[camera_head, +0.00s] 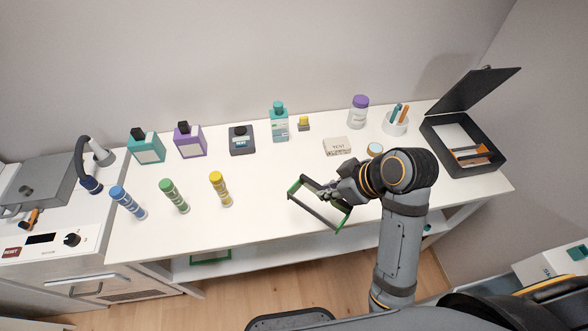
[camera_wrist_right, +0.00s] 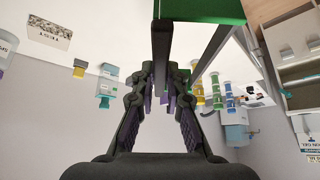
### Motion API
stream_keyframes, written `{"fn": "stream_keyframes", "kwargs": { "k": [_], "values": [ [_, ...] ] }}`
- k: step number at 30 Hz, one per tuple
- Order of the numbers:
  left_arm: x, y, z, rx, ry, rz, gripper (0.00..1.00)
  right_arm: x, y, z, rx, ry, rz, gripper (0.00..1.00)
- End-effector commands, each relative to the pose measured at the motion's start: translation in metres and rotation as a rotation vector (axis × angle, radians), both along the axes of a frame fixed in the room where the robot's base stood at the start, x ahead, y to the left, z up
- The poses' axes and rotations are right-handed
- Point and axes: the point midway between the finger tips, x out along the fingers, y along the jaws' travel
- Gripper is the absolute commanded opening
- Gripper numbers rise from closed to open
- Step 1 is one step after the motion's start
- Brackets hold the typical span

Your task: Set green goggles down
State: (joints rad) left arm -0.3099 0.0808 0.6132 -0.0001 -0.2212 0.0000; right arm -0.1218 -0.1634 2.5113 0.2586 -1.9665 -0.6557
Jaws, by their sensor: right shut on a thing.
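The green goggles (camera_head: 294,187), with a green edge and a dark angular frame, hang at the front middle of the white table in the head view. My right gripper (camera_head: 331,189) is shut on them from the right. In the right wrist view the green part (camera_wrist_right: 200,10) fills the top edge, and a dark bar runs down to my gripper (camera_wrist_right: 162,82). I cannot tell whether the goggles touch the table or are just above it. My left gripper is not in view.
Blue, green and yellow tubes (camera_head: 221,189) stand left of the goggles on the white table (camera_head: 262,213). Bottles, a scale (camera_head: 241,140) and a TEST box (camera_head: 337,146) stand behind. An open black case (camera_head: 462,144) is at right. Bare table lies between tubes and goggles.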

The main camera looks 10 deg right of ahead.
Motion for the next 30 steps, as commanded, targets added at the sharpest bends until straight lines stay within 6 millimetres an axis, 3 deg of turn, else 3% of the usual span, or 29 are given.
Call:
{"fn": "stream_keyframes", "kwargs": {
  "k": [8,12,13,19,24,30],
  "values": [
    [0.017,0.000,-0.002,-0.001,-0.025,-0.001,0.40,-0.001,0.006,0.001,-0.003,-0.002,0.072,0.00],
    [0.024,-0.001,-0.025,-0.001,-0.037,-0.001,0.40,0.023,-0.002,-0.015,-0.014,-0.004,0.070,0.00],
    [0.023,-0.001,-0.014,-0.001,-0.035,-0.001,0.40,0.031,-0.004,-0.011,-0.012,0.002,0.070,0.00],
    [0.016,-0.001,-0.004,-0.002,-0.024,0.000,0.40,0.088,-0.018,-0.035,-0.004,0.003,0.065,0.00],
    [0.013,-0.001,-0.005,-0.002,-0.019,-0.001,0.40,0.115,-0.024,-0.073,-0.001,0.004,0.065,0.00],
    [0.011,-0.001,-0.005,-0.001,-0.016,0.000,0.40,0.128,-0.027,-0.088,0.000,0.000,0.067,0.00]
  ]
}}
